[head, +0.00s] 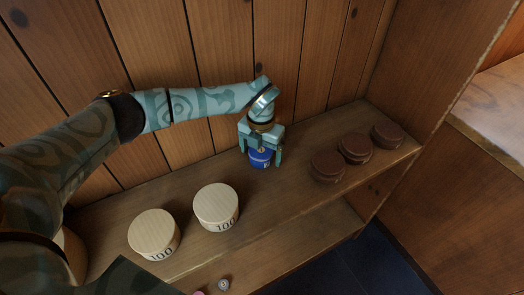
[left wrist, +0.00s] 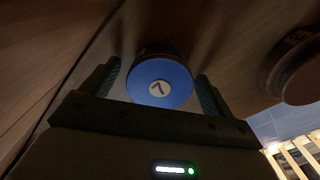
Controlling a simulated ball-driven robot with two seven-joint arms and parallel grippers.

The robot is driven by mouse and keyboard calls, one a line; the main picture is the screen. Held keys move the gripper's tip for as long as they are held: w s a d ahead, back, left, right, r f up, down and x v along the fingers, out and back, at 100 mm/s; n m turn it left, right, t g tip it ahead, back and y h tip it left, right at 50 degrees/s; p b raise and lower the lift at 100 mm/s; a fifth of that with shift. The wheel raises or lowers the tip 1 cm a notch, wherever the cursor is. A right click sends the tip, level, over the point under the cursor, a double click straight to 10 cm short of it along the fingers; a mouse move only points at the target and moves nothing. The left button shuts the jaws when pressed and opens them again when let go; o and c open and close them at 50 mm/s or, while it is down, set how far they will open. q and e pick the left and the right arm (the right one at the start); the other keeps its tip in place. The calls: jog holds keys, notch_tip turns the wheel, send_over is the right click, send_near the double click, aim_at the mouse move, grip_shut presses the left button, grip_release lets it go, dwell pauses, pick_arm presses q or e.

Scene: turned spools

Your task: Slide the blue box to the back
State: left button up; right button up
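The blue box (head: 261,158) is a short round container standing on the wooden shelf near the back plank wall. In the left wrist view the fingers (left wrist: 158,88) stand apart, with a narrow gap visible on each side of the blue end. The gripper looks open around the box. My right gripper is not in view.
Three dark brown round boxes (head: 355,148) stand to the right. The shelf (head: 290,195) is clear between the groups. Its front edge drops off.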

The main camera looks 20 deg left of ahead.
aim_at(261, 149)
pick_arm(q)
jog(key=shift+w+a+r, duration=0.35)
jog(key=shift+w+a, duration=0.05)
jog(key=shift+r, duration=0.2)
notch_tip(261, 149, up, 16)
jog(key=p, duration=0.4)
jog(key=shift+s+d+f, duration=0.2)
jog(key=shift+d, duration=0.05)
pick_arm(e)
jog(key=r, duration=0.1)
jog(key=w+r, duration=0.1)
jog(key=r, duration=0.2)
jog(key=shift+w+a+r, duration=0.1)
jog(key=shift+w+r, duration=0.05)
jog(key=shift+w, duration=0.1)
pick_arm(q)
jog(key=shift+s+f, duration=0.1)
